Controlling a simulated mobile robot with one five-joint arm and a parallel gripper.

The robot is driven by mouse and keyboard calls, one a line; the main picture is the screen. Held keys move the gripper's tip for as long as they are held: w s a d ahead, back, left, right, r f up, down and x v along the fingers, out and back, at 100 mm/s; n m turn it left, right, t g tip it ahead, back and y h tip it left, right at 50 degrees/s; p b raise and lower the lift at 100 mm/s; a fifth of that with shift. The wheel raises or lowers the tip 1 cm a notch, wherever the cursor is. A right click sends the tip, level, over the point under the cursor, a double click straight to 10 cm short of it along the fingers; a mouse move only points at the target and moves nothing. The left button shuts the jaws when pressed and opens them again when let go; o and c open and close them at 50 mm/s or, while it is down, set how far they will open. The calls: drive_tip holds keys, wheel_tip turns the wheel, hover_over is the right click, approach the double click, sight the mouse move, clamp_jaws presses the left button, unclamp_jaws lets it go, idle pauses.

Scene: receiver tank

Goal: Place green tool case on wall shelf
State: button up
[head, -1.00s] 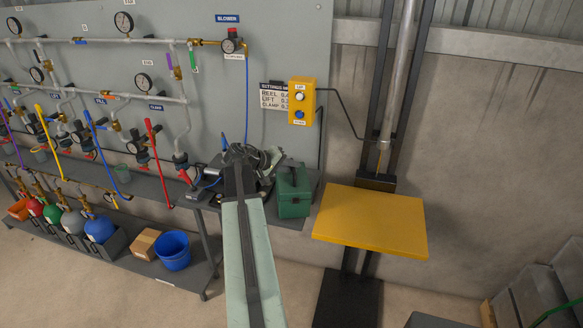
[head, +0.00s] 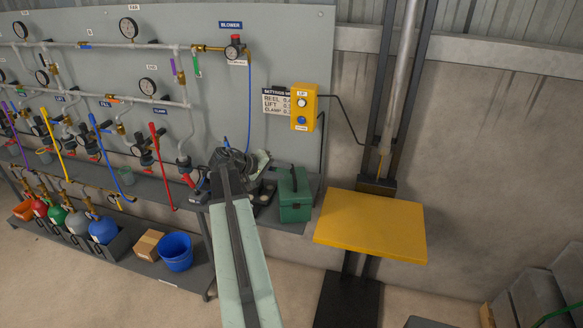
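The green tool case (head: 294,199) stands upright, its dark handle on top, at the right end of a grey shelf (head: 146,188) that runs along the wall panel. My arm reaches up from the bottom of the head view to this shelf. My gripper (head: 250,165) is just left of the case, with a gap between them. My own wrist partly hides the gripper, and its fingers are too small and dark to tell open from shut.
A yellow lift platform (head: 371,224) stands right of the case, below a yellow button box (head: 304,107). Gauges, pipes and coloured levers crowd the panel to the left. A blue bucket (head: 175,251) and a cardboard box (head: 147,244) sit on the lower shelf.

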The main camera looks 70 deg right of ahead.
drive_tip(key=p+v, duration=0.2)
drive_tip(key=v, duration=0.4)
drive_tip(key=w+a+f+n+t+y, duration=0.2)
drive_tip(key=w+a+f+t, duration=0.15)
drive_tip(key=w+a, duration=0.8)
drive_tip(key=w+a+f+n+t+y, duration=0.25)
drive_tip(key=w+a+f, duration=0.25)
drive_tip(key=w+a, duration=0.7)
drive_tip(key=a+f+n+y, duration=0.1)
drive_tip(key=a+n+y, duration=0.1)
drive_tip(key=a, duration=1.7)
drive_tip(key=w+a+f+n+t+y, duration=0.1)
drive_tip(key=a+f+n+y, duration=0.1)
drive_tip(key=a, duration=1.8)
drive_tip(key=shift+n+y, duration=0.55)
drive_tip(key=shift+n, duration=0.3)
drive_tip(key=shift+w+d, duration=0.15)
